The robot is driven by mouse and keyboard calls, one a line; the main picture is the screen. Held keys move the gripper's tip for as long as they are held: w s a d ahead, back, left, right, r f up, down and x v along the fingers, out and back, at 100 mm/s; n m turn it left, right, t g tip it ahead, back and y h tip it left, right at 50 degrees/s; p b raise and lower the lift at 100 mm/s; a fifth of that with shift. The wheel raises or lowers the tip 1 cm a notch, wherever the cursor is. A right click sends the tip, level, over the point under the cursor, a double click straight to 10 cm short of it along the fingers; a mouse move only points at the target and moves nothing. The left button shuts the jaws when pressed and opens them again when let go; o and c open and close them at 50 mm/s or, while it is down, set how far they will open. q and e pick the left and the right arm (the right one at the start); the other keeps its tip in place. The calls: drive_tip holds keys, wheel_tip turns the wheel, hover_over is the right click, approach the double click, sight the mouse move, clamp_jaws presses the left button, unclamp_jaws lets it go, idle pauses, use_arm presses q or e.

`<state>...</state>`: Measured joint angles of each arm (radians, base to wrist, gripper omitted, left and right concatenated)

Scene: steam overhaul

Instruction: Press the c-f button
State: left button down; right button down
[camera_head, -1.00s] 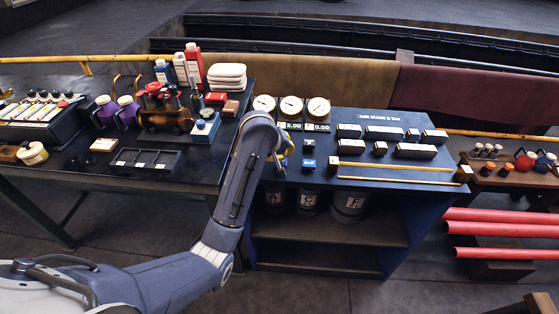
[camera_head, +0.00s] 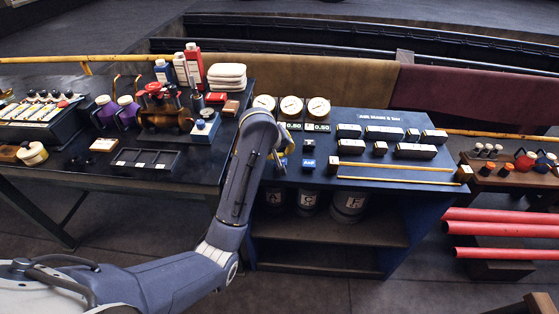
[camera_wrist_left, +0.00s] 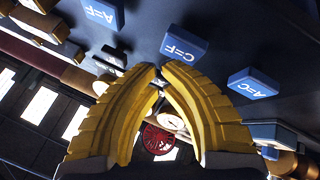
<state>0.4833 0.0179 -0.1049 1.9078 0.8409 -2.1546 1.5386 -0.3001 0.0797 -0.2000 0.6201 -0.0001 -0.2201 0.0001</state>
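The blue C=F button (camera_wrist_left: 183,45) is in the left wrist view, upside down, just beyond my fingertips. The A=F button (camera_wrist_left: 101,14) lies to its left and the A=C button (camera_wrist_left: 253,84) to its right. In the head view, the A=F button (camera_head: 308,163) shows clear of my arm; the other buttons are mostly hidden by it. My left gripper (camera_head: 284,157) is over the button area of the blue-black console (camera_head: 395,174). In the wrist view its yellow fingers (camera_wrist_left: 155,70) meet at the tips with nothing between them. Contact with the button cannot be told. My right gripper is out of view.
Round gauges (camera_head: 291,107) stand behind the buttons, above green number displays (camera_head: 317,127). Several labelled blocks (camera_head: 384,133) and yellow rods (camera_head: 395,166) lie on the right of the console. The left bench (camera_head: 70,165) is crowded with bottles and tools.

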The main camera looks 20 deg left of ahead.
use_arm(q)
drive_tip(key=shift+r, duration=0.15)
drive_tip(key=shift+r, duration=2.9)
